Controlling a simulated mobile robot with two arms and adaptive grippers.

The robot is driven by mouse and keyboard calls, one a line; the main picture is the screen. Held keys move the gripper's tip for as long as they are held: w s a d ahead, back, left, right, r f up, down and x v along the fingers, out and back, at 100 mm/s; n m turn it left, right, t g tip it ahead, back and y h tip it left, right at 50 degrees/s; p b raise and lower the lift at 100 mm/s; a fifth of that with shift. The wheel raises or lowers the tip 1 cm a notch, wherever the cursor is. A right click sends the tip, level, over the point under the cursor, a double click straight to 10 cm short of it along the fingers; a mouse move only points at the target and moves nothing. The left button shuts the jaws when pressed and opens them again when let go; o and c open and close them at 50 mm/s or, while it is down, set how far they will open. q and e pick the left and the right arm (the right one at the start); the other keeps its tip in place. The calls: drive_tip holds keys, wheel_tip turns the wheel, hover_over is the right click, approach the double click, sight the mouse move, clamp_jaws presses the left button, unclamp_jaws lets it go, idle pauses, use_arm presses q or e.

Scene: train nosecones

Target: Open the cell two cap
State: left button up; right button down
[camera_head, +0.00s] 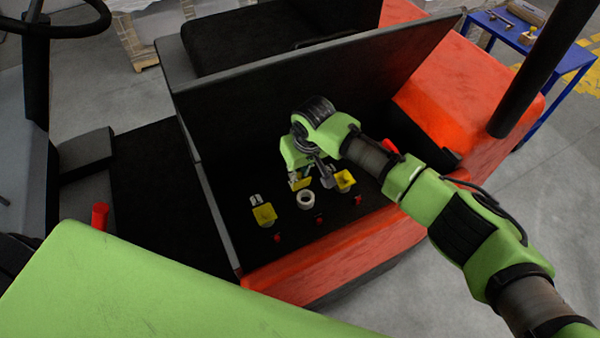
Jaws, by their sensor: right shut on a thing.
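Three cells sit in a row on the dark floor of the open compartment. The left one has a yellow cap (264,214) with a pale piece just behind it. The middle one shows a white ring (305,199), with a yellow cap (301,184) tilted up at its back edge; I take this as the cell two cap. The right one has a yellow cap (345,180). My right gripper (310,174) reaches down over the middle cell and is shut on its yellow cap; its fingers partly hide the contact. My left gripper is not in view.
A raised dark lid (300,85) stands close behind my right gripper. The red vehicle body (440,85) flanks the compartment. Small red pieces (319,219) lie in front of the cells. A blue table (560,60) with tools stands at the far right.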

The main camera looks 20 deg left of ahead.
drive_tip(key=shift+w+a+g+h+b, duration=0.3)
drive_tip(key=shift+w+g+h+b, duration=0.15)
drive_tip(key=shift+b, duration=0.2)
drive_tip(key=c, duration=2)
unclamp_jaws()
drive_tip(key=shift+s, duration=0.1)
drive_tip(key=shift+o, duration=0.2)
drive_tip(key=shift+d, duration=0.1)
